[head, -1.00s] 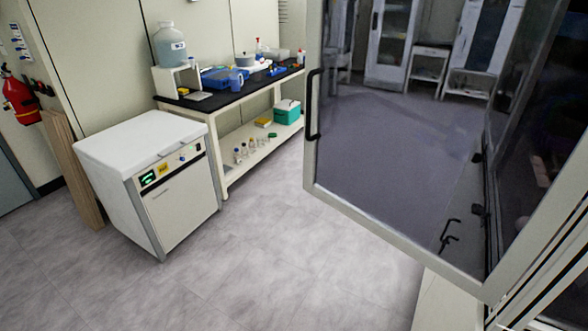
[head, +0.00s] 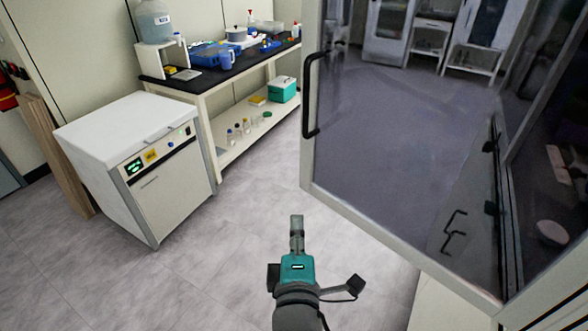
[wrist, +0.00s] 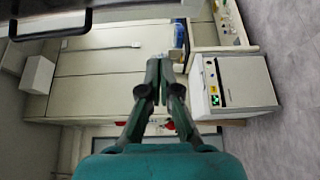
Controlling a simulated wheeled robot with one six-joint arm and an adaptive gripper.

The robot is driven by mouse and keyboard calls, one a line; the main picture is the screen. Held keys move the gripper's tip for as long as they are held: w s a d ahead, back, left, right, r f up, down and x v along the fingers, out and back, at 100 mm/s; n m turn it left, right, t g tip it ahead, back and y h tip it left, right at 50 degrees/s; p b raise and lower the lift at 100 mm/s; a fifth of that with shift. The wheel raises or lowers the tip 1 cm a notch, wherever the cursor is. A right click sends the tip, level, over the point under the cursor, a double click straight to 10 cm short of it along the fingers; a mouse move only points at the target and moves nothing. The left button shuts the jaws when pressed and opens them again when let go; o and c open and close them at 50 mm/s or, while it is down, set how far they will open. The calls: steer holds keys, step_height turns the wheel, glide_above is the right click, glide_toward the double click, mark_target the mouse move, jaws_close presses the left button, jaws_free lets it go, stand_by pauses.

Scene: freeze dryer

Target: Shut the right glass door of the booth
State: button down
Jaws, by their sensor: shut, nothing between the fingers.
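The glass door (head: 400,150) stands swung open at the right of the head view, with a pale frame and a black bar handle (head: 308,95) on its left edge. Its hinge side meets the booth (head: 548,300) at the right. My gripper (head: 297,218) is shut and empty over the floor, below and left of the door's lower corner, apart from it. In the wrist view my gripper (wrist: 158,64) points ahead with its fingers together. A black handle (wrist: 50,22) on a pale frame shows at the upper left there.
A white cabinet unit with a display (head: 140,160) stands on the floor at the left. A black-topped bench (head: 200,85) with bottles and containers is behind it. A wooden board (head: 55,155) leans at far left. The floor (head: 220,270) between unit and door is clear.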

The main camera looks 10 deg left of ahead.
steer(key=a+r, duration=0.1)
glide_toward(305, 164)
steer(key=w+a, duration=0.3)
steer(key=shift+w+d, duration=0.4)
steer(key=shift+w, duration=0.2)
steer(key=shift+w+d, duration=0.35)
steer(key=shift+w, duration=0.25)
steer(key=shift+w+d+f, duration=0.1)
steer(key=shift+w+d, duration=0.15)
steer(key=shift+w, duration=0.15)
